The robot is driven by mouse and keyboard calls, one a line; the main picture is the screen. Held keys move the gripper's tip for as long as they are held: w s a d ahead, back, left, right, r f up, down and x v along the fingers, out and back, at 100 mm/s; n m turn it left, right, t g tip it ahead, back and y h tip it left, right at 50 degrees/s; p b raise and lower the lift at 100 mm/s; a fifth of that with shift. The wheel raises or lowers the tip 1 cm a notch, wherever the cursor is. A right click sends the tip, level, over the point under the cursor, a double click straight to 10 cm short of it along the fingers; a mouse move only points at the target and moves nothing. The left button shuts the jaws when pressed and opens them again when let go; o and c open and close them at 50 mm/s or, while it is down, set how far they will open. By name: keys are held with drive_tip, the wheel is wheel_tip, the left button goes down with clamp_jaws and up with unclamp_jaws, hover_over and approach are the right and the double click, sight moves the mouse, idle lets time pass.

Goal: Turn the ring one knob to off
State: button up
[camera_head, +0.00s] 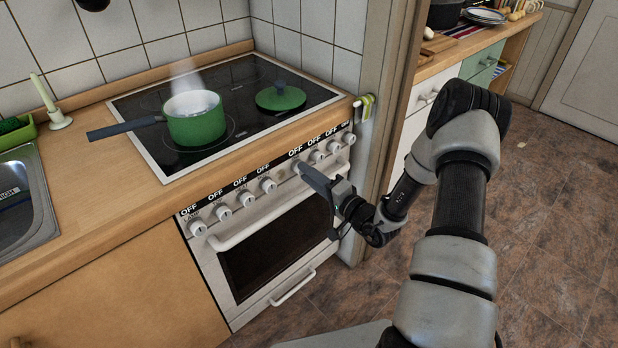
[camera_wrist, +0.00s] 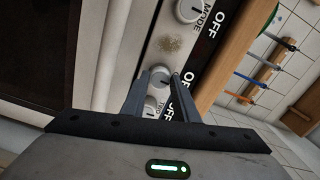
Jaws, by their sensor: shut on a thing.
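The stove's front panel carries a row of white knobs with black OFF labels above them. My gripper (camera_head: 303,170) is at this panel, right of the panel's middle. In the wrist view my gripper (camera_wrist: 160,82) has its two fingers on either side of a round knob (camera_wrist: 159,77) and is shut on it. The fingers hide part of the knob and its marking, so I cannot read its setting or its name. Another knob, labelled MODE (camera_wrist: 189,9), stands beyond a gap in the panel.
A green pot (camera_head: 196,125) steams on the black cooktop (camera_head: 245,75), with a green lid (camera_head: 280,97) to its right. The pot's handle points left. The oven door's handle (camera_head: 265,222) runs below the knobs. A wooden post (camera_head: 388,110) stands right of the stove.

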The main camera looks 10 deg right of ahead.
drive_tip(key=shift+d+n, duration=0.1)
drive_tip(key=shift+n, duration=0.2)
drive_tip(key=o, duration=1.1)
drive_tip(key=shift+c, duration=0.2)
drive_tip(key=p+v, duration=0.1)
drive_tip(key=v, duration=1.6)
drive_tip(key=shift+s, duration=0.2)
